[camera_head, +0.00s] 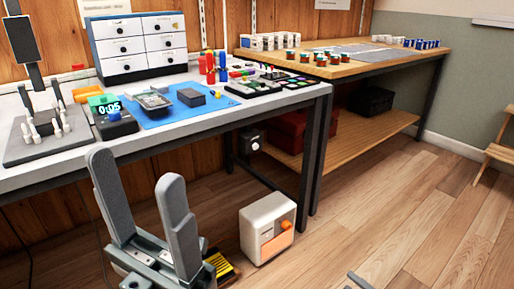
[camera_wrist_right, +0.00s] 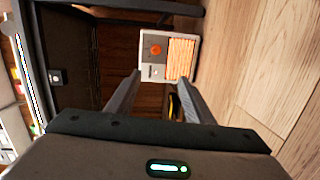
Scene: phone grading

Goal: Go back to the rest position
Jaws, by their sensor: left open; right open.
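My left gripper (camera_head: 138,185) is in the lower left of the head view, in front of the bench's front edge. Its two grey fingers point up and stand wide apart, with nothing between them. My right gripper (camera_wrist_right: 158,86) shows in the right wrist view with its fingers apart and empty, facing the space under the bench. In the head view only a small grey tip, which seems to be my right gripper (camera_head: 358,281), shows at the bottom edge. A phone (camera_head: 153,101) lies on the blue mat (camera_head: 160,118) on the bench, clear of both grippers.
The grey bench (camera_head: 60,176) holds a drawer cabinet (camera_head: 140,47), a timer (camera_head: 112,116) and small parts. A white box with an orange front (camera_head: 266,226) stands on the floor. A wooden table (camera_head: 400,62) is behind right.

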